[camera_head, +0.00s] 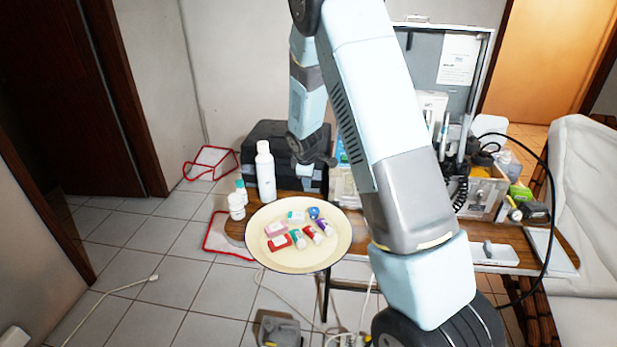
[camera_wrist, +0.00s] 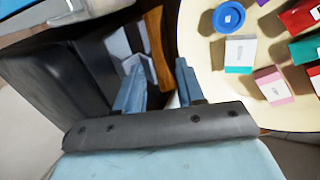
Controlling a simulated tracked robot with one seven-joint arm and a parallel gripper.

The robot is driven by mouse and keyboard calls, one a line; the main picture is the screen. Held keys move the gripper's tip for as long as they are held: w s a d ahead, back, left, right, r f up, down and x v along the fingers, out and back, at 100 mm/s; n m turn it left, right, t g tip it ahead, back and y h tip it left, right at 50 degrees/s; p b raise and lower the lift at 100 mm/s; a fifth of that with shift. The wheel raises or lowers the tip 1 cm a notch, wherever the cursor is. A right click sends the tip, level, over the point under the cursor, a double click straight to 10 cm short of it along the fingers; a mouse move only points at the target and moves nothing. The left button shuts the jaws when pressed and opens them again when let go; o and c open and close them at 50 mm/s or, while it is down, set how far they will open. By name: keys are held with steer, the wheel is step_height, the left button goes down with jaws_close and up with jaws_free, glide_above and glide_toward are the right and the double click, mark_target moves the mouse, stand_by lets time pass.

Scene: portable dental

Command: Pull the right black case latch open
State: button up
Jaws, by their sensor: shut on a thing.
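The black case (camera_head: 268,135) stands at the back left of the wooden table, closed, behind a white bottle. In the wrist view the black case (camera_wrist: 75,82) fills the left side as dark panels. My gripper (camera_head: 312,165) is low against the right part of the case's front. In the wrist view the two blue-grey fingers of my gripper (camera_wrist: 158,72) stand a little apart beside the case. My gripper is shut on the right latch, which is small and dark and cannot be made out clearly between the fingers.
A cream round tray (camera_head: 262,262) with several small coloured boxes is close in front of my gripper. An open silver case (camera_head: 480,190) with dental instruments stands to the right.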

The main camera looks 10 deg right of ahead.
steer(key=shift+s+d+f, duration=0.1)
steer(key=shift+s+f, duration=0.35)
steer(key=shift+f, duration=0.05)
steer(key=w+v, duration=0.1)
steer(key=v, duration=1.3)
steer(key=shift+r, duration=0.35)
steer(key=s+d+r+m, duration=0.4)
steer(key=s+r+m, duration=0.3)
steer(key=s+r, duration=0.85)
steer(key=s+r+m+y, duration=0.1)
steer(key=s+r+m, duration=0.1)
steer(key=s, duration=0.7)
steer(key=s+r+m+t, duration=0.1)
steer(key=s+m, duration=0.3)
steer(key=s, duration=0.6)
steer(key=shift+s+r+y, duration=0.35)
steer(key=shift+r+y, duration=0.05)
